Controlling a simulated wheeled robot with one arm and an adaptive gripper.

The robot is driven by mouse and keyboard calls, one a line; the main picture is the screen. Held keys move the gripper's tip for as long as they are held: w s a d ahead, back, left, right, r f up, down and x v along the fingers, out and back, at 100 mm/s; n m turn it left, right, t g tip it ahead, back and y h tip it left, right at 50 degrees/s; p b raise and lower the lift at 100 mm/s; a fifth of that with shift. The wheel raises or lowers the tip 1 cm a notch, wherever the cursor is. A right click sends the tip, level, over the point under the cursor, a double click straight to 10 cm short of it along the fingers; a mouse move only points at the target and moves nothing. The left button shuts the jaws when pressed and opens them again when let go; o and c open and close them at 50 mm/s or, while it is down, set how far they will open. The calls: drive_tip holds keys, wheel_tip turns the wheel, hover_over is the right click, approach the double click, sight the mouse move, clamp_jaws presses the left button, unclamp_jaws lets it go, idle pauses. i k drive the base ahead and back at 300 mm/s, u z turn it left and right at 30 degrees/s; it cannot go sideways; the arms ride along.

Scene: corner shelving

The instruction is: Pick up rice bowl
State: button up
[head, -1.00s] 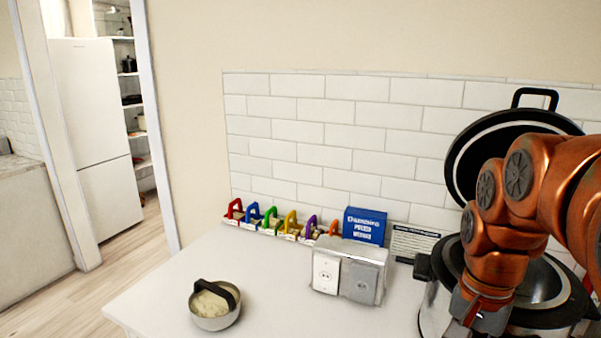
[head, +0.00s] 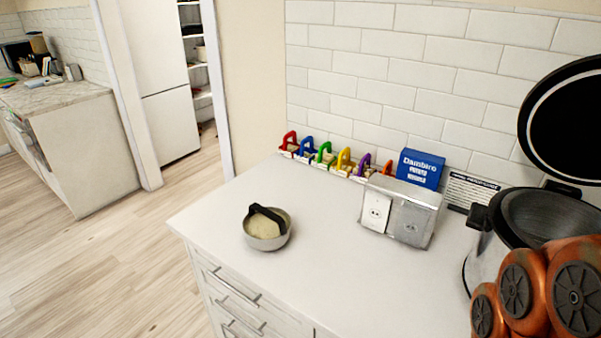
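The rice bowl (head: 266,238) is a small metallic bowl with pale rice-like contents and a dark curved handle across its top. It stands upright on the white counter near its left front edge. In the head view my orange arm fills the lower right corner, in front of the large cooker. My gripper is outside the view, and nothing of mine touches the bowl.
A metal outlet box (head: 401,212), a blue box (head: 420,168) and several coloured padlock-like items (head: 325,154) stand along the tiled wall. A large open cooker (head: 487,246) is at right. The counter (head: 330,255) around the bowl is clear.

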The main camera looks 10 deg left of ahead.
sight(265, 228)
drive_tip(key=u, duration=1.6)
drive_tip(key=k, duration=0.5)
drive_tip(key=u, duration=0.6)
